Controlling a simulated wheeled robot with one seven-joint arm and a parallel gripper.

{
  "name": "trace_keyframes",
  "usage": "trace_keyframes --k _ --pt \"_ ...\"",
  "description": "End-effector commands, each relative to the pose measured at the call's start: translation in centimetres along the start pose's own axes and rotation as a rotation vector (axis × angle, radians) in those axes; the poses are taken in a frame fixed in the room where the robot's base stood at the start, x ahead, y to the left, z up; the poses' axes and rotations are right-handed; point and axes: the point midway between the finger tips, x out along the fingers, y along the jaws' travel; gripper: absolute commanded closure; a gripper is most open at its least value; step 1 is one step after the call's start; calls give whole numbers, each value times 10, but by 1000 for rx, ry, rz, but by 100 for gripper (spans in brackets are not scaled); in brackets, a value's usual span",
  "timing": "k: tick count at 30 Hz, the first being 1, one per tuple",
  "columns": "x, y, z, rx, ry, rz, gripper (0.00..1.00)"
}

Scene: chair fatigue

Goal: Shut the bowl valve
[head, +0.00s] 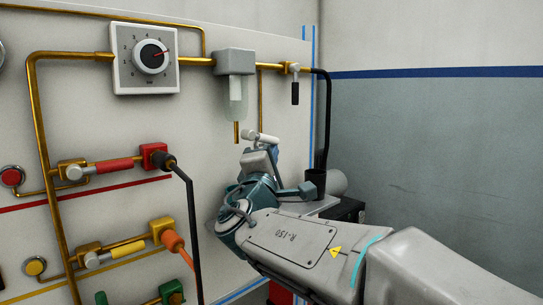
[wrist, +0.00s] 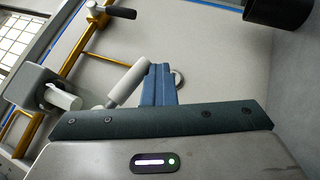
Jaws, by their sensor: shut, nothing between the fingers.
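The filter unit has a grey head (head: 235,62) and a pale translucent bowl (head: 237,98) with a brass stub below it. A pale lever (head: 262,138), apparently the bowl valve's handle, is just right of and below that stub. In the wrist view the pale lever (wrist: 128,83) lies slanted, beside the bowl (wrist: 62,97). My gripper (head: 259,160) is just below the lever in the head view. Its blue fingers (wrist: 160,84) are shut and empty, with their tips close beside the lever's end. I cannot tell whether they touch it. The valve body is mostly hidden.
A dial box (head: 146,58) is on the panel at upper left. A black-handled valve (head: 294,86) hangs at upper right. Red (head: 115,165) and yellow (head: 115,252) valve assemblies are at lower left. A black hose (head: 190,225) hangs near them. A dark cup (head: 316,183) stands right of my gripper.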

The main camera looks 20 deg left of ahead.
Motion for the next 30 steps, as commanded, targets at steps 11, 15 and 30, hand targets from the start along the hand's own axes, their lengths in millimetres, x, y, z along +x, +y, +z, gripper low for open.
trace_keyframes --k 11,15,30 --pt "-1 4 0 2 2 6 100" --pt "-1 4 0 2 1 6 100" --pt "-19 -25 7 0 -5 2 100"
